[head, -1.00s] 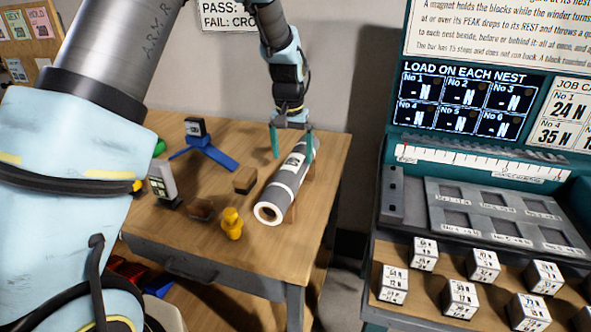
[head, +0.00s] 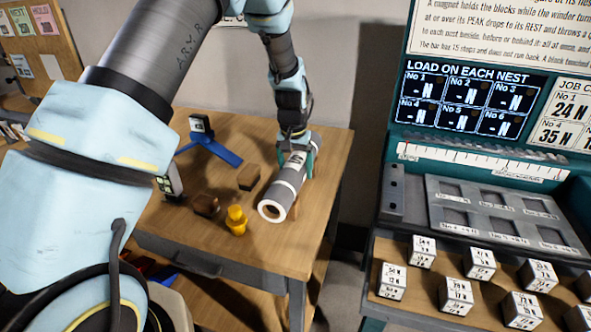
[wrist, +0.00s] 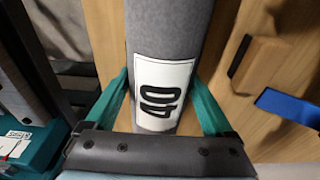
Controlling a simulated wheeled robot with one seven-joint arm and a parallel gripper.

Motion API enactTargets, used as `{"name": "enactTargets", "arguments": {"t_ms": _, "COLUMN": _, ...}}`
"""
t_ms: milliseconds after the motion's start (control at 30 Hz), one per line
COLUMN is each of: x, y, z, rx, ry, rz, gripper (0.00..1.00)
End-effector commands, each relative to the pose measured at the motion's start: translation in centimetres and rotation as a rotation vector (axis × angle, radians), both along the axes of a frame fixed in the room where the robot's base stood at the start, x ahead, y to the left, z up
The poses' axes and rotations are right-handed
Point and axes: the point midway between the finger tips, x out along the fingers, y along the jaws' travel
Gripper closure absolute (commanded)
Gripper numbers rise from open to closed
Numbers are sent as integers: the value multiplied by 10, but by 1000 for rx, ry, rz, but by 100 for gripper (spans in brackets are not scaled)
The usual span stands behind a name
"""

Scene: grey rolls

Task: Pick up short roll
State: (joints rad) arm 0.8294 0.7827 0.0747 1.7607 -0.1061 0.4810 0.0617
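A grey roll (head: 284,189) lies on its side on the wooden table, its white-rimmed hollow end facing the front. It is the only roll I can make out. My gripper (head: 299,163) is low over its far part, with one teal finger on each side. In the wrist view the roll (wrist: 170,28) runs between the fingers of my gripper (wrist: 163,88), and a white label with large dark digits (wrist: 160,88) faces up. The fingers are close against its sides; whether they press on it I cannot tell. The fingertips are partly hidden.
On the table (head: 262,255), a yellow piece (head: 236,220), brown blocks (head: 249,178) and a blue stand (head: 212,150) are left of the roll. A teal machine (head: 395,190) with several white blocks stands right, across a gap.

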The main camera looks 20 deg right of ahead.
Motion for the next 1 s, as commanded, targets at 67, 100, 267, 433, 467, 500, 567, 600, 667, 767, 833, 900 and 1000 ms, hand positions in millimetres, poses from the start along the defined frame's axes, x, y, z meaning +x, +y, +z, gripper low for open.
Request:
{"name": "enactTargets", "arguments": {"t_ms": 67, "x": 0, "y": 0, "z": 0, "rx": 0, "ry": 0, "rz": 0, "gripper": 26}}
{"name": "enactTargets", "arguments": {"t_ms": 100, "x": 0, "y": 0, "z": 0, "rx": 0, "ry": 0, "rz": 0, "gripper": 30}}
{"name": "enactTargets", "arguments": {"t_ms": 267, "x": 0, "y": 0, "z": 0, "rx": 0, "ry": 0, "rz": 0, "gripper": 48}}
{"name": "enactTargets", "arguments": {"t_ms": 433, "x": 0, "y": 0, "z": 1, "rx": 0, "ry": 0, "rz": 0, "gripper": 68}}
{"name": "enactTargets", "arguments": {"t_ms": 467, "x": 0, "y": 0, "z": 1, "rx": 0, "ry": 0, "rz": 0, "gripper": 71}}
{"name": "enactTargets", "arguments": {"t_ms": 500, "x": 0, "y": 0, "z": 1, "rx": 0, "ry": 0, "rz": 0, "gripper": 75}}
{"name": "enactTargets", "arguments": {"t_ms": 567, "x": 0, "y": 0, "z": 1, "rx": 0, "ry": 0, "rz": 0, "gripper": 82}}
{"name": "enactTargets", "arguments": {"t_ms": 600, "x": 0, "y": 0, "z": 1, "rx": 0, "ry": 0, "rz": 0, "gripper": 87}}
{"name": "enactTargets", "arguments": {"t_ms": 667, "x": 0, "y": 0, "z": 1, "rx": -1, "ry": -1, "rz": 0, "gripper": 87}}
{"name": "enactTargets", "arguments": {"t_ms": 767, "x": 0, "y": 0, "z": 1, "rx": -1, "ry": -1, "rz": 0, "gripper": 87}}
{"name": "enactTargets", "arguments": {"t_ms": 833, "x": 0, "y": 0, "z": 2, "rx": -1, "ry": -1, "rz": 0, "gripper": 87}}
{"name": "enactTargets", "arguments": {"t_ms": 900, "x": 1, "y": -1, "z": 5, "rx": -3, "ry": -3, "rz": 0, "gripper": 87}}
{"name": "enactTargets", "arguments": {"t_ms": 1000, "x": 1, "y": -1, "z": 17, "rx": -4, "ry": -4, "rz": 1, "gripper": 87}}
